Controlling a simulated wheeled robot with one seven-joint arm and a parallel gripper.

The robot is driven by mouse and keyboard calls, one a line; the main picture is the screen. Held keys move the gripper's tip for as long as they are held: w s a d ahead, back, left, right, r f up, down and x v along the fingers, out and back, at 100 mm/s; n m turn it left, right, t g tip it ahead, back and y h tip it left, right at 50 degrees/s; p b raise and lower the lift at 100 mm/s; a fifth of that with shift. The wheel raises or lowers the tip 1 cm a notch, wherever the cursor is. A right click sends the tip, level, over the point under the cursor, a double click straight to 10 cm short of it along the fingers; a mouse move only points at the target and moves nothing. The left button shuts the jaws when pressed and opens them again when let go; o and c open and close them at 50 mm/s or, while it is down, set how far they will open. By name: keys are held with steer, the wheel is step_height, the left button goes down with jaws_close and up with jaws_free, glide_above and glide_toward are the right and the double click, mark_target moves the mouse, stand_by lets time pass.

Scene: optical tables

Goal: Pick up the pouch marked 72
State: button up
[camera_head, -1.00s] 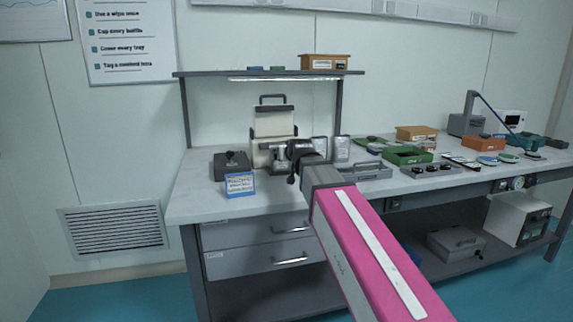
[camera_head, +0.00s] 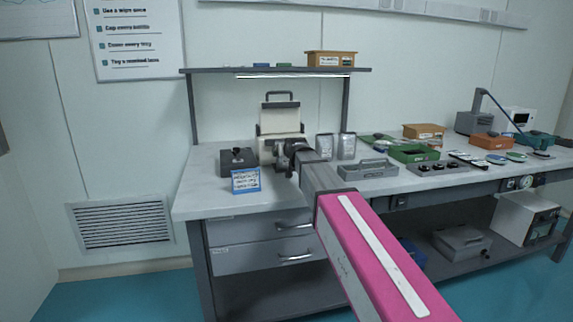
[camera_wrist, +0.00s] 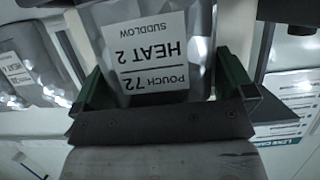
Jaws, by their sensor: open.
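The pouch marked 72 (camera_wrist: 150,50) is silver with a white label, upside down in the wrist view, reading "POUCH 72 HEAT 2". It lies between the two green-padded fingers of my gripper (camera_wrist: 165,82), which is open around it. I cannot tell whether either finger touches the pouch. In the head view my gripper (camera_head: 286,152) is over the left part of the bench, in front of the cream stand, and the arm end hides pouch 72 there.
Another silver pouch (camera_wrist: 30,65) is at the left in the wrist view. Two pouches (camera_head: 325,147) stand right of my gripper in the head view. A blue-edged sign (camera_head: 245,180), a dark box (camera_head: 238,158) and a grey tray (camera_head: 368,169) are close by. The bench front-left is clear.

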steer(key=c, duration=1.1)
steer(key=shift+s+r, duration=0.1)
